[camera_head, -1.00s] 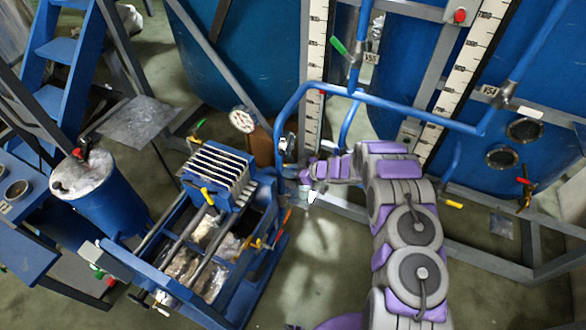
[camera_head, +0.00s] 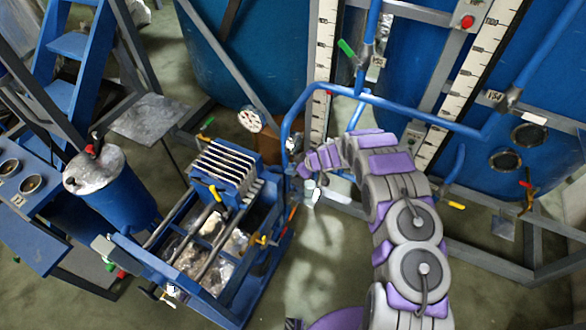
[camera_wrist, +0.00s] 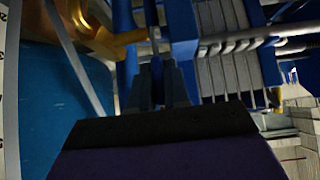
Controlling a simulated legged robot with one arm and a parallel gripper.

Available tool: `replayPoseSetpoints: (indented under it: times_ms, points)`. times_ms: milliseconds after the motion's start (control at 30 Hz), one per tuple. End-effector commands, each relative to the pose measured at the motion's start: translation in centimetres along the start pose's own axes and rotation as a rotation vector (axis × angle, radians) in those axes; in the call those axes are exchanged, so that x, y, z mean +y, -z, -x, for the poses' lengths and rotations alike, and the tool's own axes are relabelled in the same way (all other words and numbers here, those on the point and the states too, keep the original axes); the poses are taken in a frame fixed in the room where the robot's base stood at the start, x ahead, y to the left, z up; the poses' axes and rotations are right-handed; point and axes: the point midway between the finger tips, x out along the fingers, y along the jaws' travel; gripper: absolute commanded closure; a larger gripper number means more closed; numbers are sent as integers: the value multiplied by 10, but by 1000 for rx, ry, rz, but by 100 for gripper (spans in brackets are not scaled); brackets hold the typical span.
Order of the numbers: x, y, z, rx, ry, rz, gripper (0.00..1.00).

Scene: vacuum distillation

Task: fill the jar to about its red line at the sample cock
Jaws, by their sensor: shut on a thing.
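My gripper (camera_head: 302,172) is at the end of my purple and grey arm, beside the blue upright pipe. In the wrist view its two dark fingers (camera_wrist: 158,88) are closed on a thin blue piece (camera_wrist: 157,72) that looks like a handle. A brass fitting (camera_wrist: 92,38), possibly the sample cock, shows at the upper left of the wrist view. A small pale object (camera_head: 310,186), possibly the jar, is just below my gripper in the head view. Its red line and fill level are too small to make out.
A blue filter press (camera_head: 225,172) with pale plates stands left of my gripper, with a blue drum (camera_head: 96,172) farther left. A blue pipe (camera_head: 420,113) and white scales (camera_head: 323,70) stand behind. Large blue tanks (camera_head: 260,60) fill the back. Some floor in front is clear.

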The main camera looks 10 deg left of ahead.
Motion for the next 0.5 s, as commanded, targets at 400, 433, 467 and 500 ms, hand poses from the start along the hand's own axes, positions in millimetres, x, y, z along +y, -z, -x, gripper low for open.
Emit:
replayPoseSetpoints:
  times_ms: [400, 433, 467, 500]
  points:
    - [0, 1, 1, 1, -3, 1, 63]
    - [0, 1, 1, 1, -3, 1, 63]
    - [0, 1, 1, 1, -3, 1, 63]
    - [0, 1, 1, 1, -3, 1, 63]
